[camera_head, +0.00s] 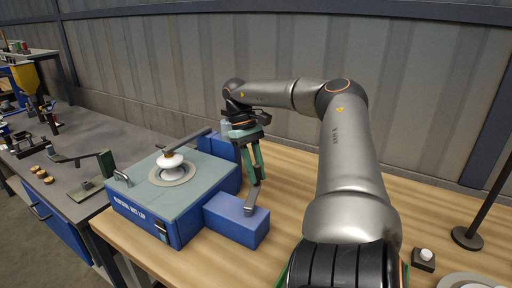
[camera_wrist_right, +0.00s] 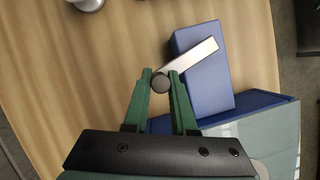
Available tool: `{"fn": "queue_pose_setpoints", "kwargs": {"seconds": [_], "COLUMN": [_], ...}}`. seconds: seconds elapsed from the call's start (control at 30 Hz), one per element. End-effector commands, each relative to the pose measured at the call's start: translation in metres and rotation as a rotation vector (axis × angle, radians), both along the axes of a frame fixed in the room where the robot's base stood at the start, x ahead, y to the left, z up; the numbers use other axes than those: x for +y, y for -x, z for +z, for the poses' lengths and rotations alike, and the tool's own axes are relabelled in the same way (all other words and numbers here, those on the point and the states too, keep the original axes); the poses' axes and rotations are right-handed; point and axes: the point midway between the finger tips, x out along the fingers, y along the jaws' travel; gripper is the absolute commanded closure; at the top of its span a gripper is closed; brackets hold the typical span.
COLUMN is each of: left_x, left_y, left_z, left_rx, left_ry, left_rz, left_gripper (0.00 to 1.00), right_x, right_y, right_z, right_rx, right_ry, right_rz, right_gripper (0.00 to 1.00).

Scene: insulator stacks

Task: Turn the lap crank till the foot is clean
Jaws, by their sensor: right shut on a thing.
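The wet lap (camera_head: 150,213) is a blue box with a pale teal top, standing on the wooden bench. A white insulator (camera_head: 171,161) sits on the round grey plate (camera_head: 186,174) on top, under a dark bar (camera_head: 188,143). Its foot faces down and its underside is hidden. The lap crank (camera_head: 250,204) is a flat grey arm above the blue side box (camera_head: 238,224); the right wrist view shows it too (camera_wrist_right: 197,57). My right gripper (camera_head: 257,182) is shut on the crank's dark round knob (camera_wrist_right: 160,84). My left gripper is out of view.
A grey bench (camera_head: 85,135) at left carries small brown parts (camera_head: 42,174) and a green plate fixture (camera_head: 88,192). A stand with a dark round base (camera_head: 467,238) is at the right.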

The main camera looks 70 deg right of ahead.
Motion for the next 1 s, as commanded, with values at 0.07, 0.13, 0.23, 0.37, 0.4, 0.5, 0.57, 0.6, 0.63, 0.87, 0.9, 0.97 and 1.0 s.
{"fn": "queue_pose_setpoints", "kwargs": {"seconds": [0.07,0.13,0.23,0.37,0.4,0.5,0.57,0.6,0.63,0.87,0.9,0.97,1.0], "left_x": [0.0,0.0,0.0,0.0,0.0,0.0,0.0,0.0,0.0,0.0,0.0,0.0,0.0], "left_y": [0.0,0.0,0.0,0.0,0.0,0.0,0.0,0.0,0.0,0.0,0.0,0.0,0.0], "left_z": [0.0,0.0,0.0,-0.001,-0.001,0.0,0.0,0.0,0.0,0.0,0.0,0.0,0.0], "left_rx": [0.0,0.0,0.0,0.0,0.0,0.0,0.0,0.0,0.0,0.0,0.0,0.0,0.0], "left_ry": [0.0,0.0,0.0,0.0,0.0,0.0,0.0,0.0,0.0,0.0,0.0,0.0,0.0], "left_rz": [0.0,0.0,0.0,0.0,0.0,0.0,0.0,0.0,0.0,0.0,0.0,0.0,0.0], "left_gripper": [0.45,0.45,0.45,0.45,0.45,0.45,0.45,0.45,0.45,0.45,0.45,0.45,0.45], "right_x": [0.004,0.004,0.004,0.004,0.003,0.003,0.002,0.002,0.002,0.001,0.001,0.001,0.001], "right_y": [0.002,0.002,0.003,0.003,0.003,0.002,0.002,0.002,0.002,0.001,0.001,0.0,0.0], "right_z": [-0.003,-0.003,-0.004,-0.004,-0.004,-0.003,-0.002,-0.002,-0.002,0.001,0.003,0.009,0.014], "right_rx": [0.01,0.011,0.012,0.014,0.013,0.01,0.009,0.008,0.007,0.004,0.004,0.004,0.003], "right_ry": [-0.013,-0.014,-0.014,-0.014,-0.014,-0.011,-0.009,-0.008,-0.008,-0.005,-0.005,-0.004,-0.003], "right_rz": [0.004,0.003,0.002,0.002,0.002,0.001,0.002,0.001,0.001,0.0,0.0,0.001,0.001], "right_gripper": [1.0,1.0,1.0,0.7,0.65,0.54,0.47,0.45,0.45,0.45,0.45,0.45,0.45]}}
